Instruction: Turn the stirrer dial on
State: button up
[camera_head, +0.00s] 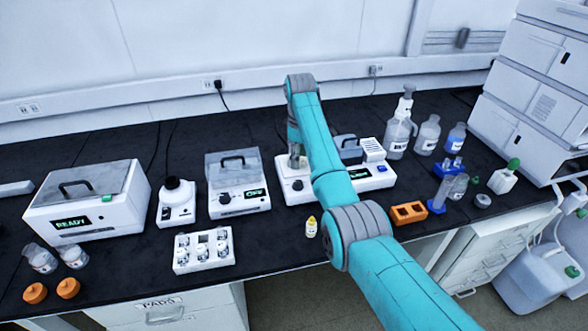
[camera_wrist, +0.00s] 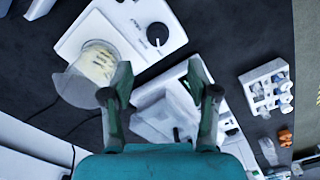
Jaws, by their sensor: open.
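The stirrer (camera_head: 289,191) is a white unit in the middle of the bench, with a black round dial (camera_head: 298,185) on its front. In the wrist view the dial (camera_wrist: 157,34) is at the upper middle, with a small white mark. A clear beaker with pale yellow contents (camera_wrist: 97,63) stands on the stirrer's plate, left of the dial. My gripper (camera_wrist: 158,84) is open and empty, its two fingers spread. In the picture its fingertips are below the dial and apart from it. In the head view my arm partly covers the stirrer.
A clear-lidded white device (camera_head: 238,200) stands left of the stirrer, and a vial rack (camera_head: 205,262) stands in front. A small yellow vial (camera_head: 311,227) and an orange block (camera_head: 408,213) are near the front edge. Bottles (camera_head: 397,138) stand at the right.

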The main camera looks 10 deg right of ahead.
aim_at(298, 182)
jog(key=f, duration=1)
jog(key=shift+w+f, duration=0.25)
jog(key=shift+f, duration=0.1)
grip_shut()
